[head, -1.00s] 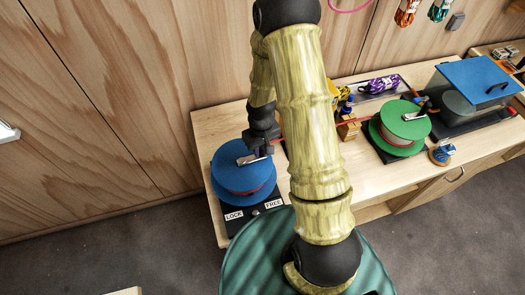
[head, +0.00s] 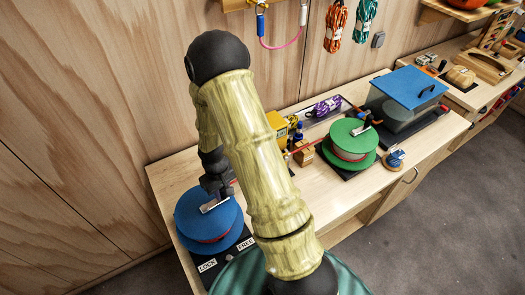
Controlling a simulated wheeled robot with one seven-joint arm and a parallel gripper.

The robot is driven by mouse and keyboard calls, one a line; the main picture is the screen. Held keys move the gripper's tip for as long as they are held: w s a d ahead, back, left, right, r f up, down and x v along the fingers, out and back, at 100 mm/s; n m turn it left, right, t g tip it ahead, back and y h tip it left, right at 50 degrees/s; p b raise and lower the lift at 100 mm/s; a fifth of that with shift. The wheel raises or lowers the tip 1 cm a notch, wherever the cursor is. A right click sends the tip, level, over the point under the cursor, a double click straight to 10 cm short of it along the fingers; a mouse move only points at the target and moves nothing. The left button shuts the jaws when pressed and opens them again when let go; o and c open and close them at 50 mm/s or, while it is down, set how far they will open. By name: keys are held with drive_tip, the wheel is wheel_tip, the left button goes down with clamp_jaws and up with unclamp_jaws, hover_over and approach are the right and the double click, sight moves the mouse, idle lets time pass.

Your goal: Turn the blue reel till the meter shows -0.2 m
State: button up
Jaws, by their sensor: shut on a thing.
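The blue reel (head: 205,226) stands at the left end of the wooden bench on a dark base marked LOCK and FREE. Red rope shows wound between its discs. My gripper (head: 216,200) is over the top of the reel, shut on the pale metal crank handle on it. A green reel (head: 352,135) stands farther right, with red rope running towards it from the left. My arm hides much of the bench between the reels. A yellow box (head: 277,122) is partly hidden behind my arm; I cannot make out a meter reading.
A dark tray with a purple rope bundle (head: 327,106) lies at the back. A blue-lidded box (head: 407,94) stands to the right. A small blue and tan round item (head: 395,158) sits near the front edge. Ropes (head: 336,26) hang on the wooden wall.

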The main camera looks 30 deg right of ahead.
idle(0.4)
drive_tip(key=o, duration=1)
drive_tip(key=shift+o, duration=0.2)
wheel_tip(320, 180, up, 17)
drive_tip(key=b, duration=0.3)
drive_tip(key=shift+r, duration=0.15)
drive_tip(key=s+f+m+t+b, duration=0.2)
drive_tip(key=s+f+b, duration=0.2)
drive_tip(key=s, duration=0.6)
drive_tip(key=shift+s+a+f+t, duration=0.15)
drive_tip(key=shift+s+a+t, duration=0.05)
drive_tip(key=shift+s+t, duration=0.1)
